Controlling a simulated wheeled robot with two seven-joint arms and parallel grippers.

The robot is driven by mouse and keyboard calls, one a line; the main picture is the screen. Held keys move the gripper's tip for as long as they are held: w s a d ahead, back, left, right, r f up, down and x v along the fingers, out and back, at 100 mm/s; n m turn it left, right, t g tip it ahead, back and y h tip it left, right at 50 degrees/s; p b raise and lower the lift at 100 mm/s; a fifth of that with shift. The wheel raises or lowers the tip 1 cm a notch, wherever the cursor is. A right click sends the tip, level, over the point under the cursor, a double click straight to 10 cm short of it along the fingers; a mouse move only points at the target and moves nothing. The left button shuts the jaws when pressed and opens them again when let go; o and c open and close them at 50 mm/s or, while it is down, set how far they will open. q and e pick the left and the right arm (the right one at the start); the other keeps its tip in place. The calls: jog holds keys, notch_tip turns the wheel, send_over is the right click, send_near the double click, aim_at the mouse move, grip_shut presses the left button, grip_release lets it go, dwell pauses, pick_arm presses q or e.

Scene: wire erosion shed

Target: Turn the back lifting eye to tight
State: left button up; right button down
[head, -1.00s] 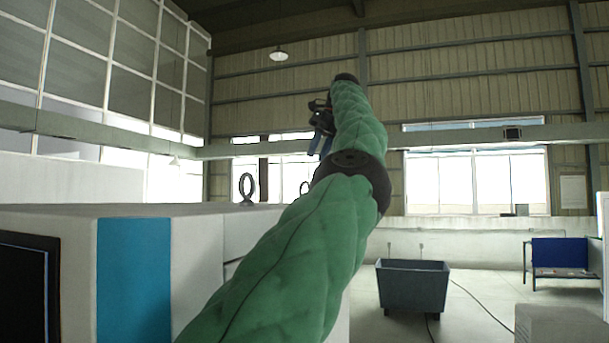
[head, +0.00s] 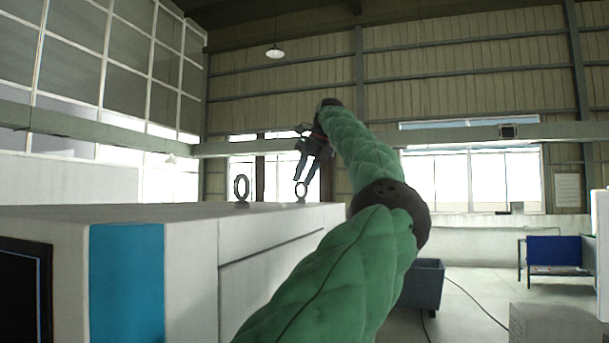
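Two ring-shaped lifting eyes stand on top of a white machine cabinet (head: 190,270). The nearer, dark eye (head: 236,189) is upright and clear of my gripper. The back lifting eye (head: 301,198) is smaller and farther off, near the far end of the top. My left gripper (head: 303,182) points down at the back eye, with its fingertips at the upper part of the ring in the picture. Its two fingers show a gap between them. I cannot tell whether they touch the ring. My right gripper is not in view.
My green-sleeved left arm crosses the cabinet's right side. A dark grey bin (head: 428,285) stands on the floor to the right, partly behind the arm. A blue-panelled bench (head: 557,250) is farther right. The cabinet top around the nearer eye is clear.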

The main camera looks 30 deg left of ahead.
pick_arm(q)
grip_shut()
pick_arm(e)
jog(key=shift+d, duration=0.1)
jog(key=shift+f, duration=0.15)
pick_arm(q)
jog(key=shift+s+f+m+t+b, duration=0.15)
jog(key=shift+m+t+b, duration=0.35)
jog(key=shift+m+b, duration=0.6)
jog(key=shift+s+m+t+b, duration=0.1)
jog(key=shift+m+t+b, duration=0.3)
jog(key=shift+m+b, duration=0.6)
jog(key=m+t+b, duration=0.1)
jog(key=m+b, duration=0.1)
jog(key=m+t+h+b, duration=0.1)
jog(key=m, duration=0.2)
jog(key=m+t+b, duration=0.1)
jog(key=m+b, duration=0.1)
jog(key=shift+s+a+m+h+b, duration=0.15)
jog(key=shift+s+m+h+b, duration=0.15)
jog(key=shift+r+m+h+b, duration=0.25)
jog(key=shift+m+h+b, duration=0.1)
jog(key=shift+m, duration=0.35)
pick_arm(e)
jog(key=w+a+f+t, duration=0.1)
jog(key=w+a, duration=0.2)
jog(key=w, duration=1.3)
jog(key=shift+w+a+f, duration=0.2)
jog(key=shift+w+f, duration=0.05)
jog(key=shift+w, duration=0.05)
